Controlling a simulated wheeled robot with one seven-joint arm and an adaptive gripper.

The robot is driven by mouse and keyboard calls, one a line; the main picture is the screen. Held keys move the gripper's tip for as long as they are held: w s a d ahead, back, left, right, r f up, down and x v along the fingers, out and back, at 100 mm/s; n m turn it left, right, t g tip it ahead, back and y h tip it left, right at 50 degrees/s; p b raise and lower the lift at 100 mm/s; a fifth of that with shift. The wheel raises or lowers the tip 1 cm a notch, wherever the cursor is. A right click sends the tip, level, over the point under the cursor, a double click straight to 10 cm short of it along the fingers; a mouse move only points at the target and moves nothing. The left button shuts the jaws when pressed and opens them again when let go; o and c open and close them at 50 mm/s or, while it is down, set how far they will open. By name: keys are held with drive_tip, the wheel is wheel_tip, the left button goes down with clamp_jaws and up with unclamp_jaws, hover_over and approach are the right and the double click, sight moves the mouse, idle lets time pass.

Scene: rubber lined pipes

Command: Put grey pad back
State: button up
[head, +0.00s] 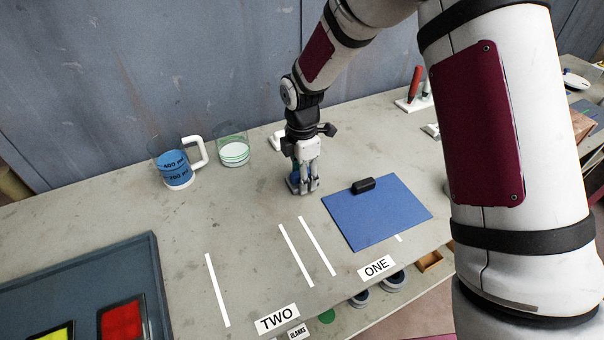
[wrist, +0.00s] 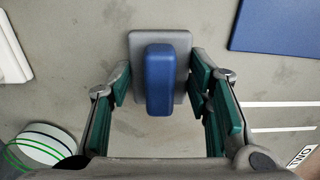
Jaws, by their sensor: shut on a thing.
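The grey pad (wrist: 135,70) is a flat, rounded grey plate with a blue block-shaped handle (wrist: 158,80) on top. In the wrist view it is between the green-lined fingers of my gripper (wrist: 160,85), which is shut on it. In the head view my gripper (head: 305,186) points down at the table, left of the blue board. A little of the blue handle shows there beside the fingers; the plate is mostly hidden. I cannot tell whether the plate touches the table. The blue board (head: 375,218) lies flat near the ONE label, with a black block (head: 364,185) on its far edge.
A mug with blue liquid (head: 175,170) and a glass with green lines (head: 233,150) stand at the back left. White strips (head: 296,255) mark the table near the TWO label (head: 277,319) and ONE label (head: 376,267). A dark tray (head: 150,275) lies at left. The table's middle is clear.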

drive_tip(key=o, duration=1)
wheel_tip(320, 180, up, 12)
drive_tip(key=s+d+r+m+t, duration=0.1)
drive_tip(key=s+d+r+m, duration=0.4)
drive_tip(key=r, duration=0.3)
drive_tip(key=s+d+r+m+t, duration=0.1)
drive_tip(key=s+d+r+m, duration=0.1)
drive_tip(key=s+m, duration=0.4)
drive_tip(key=s+d+r+m+t, duration=0.1)
drive_tip(key=s+d+m, duration=0.4)
drive_tip(key=s, duration=0.5)
drive_tip(key=s+d+r+m+t, duration=0.1)
drive_tip(key=s+d+r+m, duration=0.2)
drive_tip(key=s+m, duration=0.3)
drive_tip(key=shift+s+d+m, duration=0.3)
drive_tip(key=shift+s+d, duration=0.1)
drive_tip(key=shift+s, duration=0.75)
